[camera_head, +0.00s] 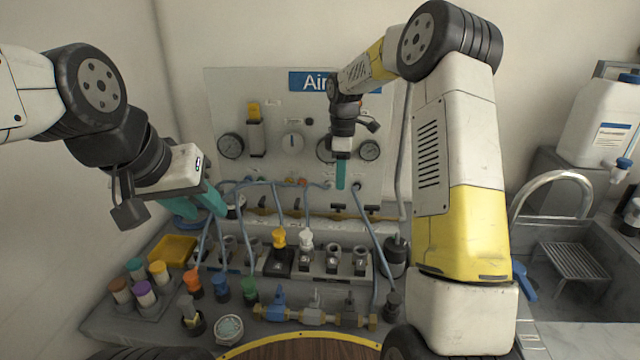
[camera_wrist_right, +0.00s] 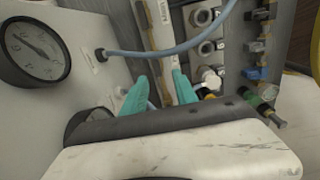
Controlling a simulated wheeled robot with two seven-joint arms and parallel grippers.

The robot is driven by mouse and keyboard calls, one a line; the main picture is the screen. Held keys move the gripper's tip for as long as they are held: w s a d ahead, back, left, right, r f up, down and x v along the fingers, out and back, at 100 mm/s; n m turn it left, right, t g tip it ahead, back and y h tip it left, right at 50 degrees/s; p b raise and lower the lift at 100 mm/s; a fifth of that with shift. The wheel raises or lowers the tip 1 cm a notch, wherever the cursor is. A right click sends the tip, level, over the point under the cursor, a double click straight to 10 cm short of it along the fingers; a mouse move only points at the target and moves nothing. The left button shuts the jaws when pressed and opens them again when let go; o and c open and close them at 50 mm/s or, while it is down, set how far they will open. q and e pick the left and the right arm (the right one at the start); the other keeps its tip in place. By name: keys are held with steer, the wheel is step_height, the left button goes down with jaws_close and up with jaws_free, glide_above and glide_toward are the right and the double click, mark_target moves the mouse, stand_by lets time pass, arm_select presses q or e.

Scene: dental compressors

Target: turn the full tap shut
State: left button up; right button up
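No label saying "full" is legible, so I cannot tell which tap is meant. A brass manifold (camera_head: 330,317) on the bench front carries a blue-handled tap (camera_head: 275,302), a light grey one and a dark one. The blue handle also shows in the right wrist view (camera_wrist_right: 257,73). My right gripper (camera_head: 341,175) points down in front of the wall panel, above and behind the manifold. In the right wrist view its teal fingers (camera_wrist_right: 160,85) are apart, with no object held. My left gripper (camera_head: 197,205) is at the panel's left, fingers apart and empty.
The "Air" panel (camera_head: 268,105) carries gauges and hoses (camera_head: 365,235). Below stand a row of sockets (camera_head: 330,262), coloured plugs (camera_head: 192,283) and a yellow tray (camera_head: 173,249). A sink (camera_head: 575,260) and a white canister (camera_head: 600,120) are at the right.

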mark_target(338, 204)
steer(key=shift+w+a+f, duration=0.15)
steer(key=shift+w+f, duration=0.3)
steer(key=shift+w, duration=0.05)
steer(key=shift+w+f, duration=0.1)
steer(key=shift+f, duration=0.2)
step_height(338, 204, down, 7)
steer(key=shift+f, duration=0.1)
steer(key=shift+c, duration=0.2)
jaws_close()
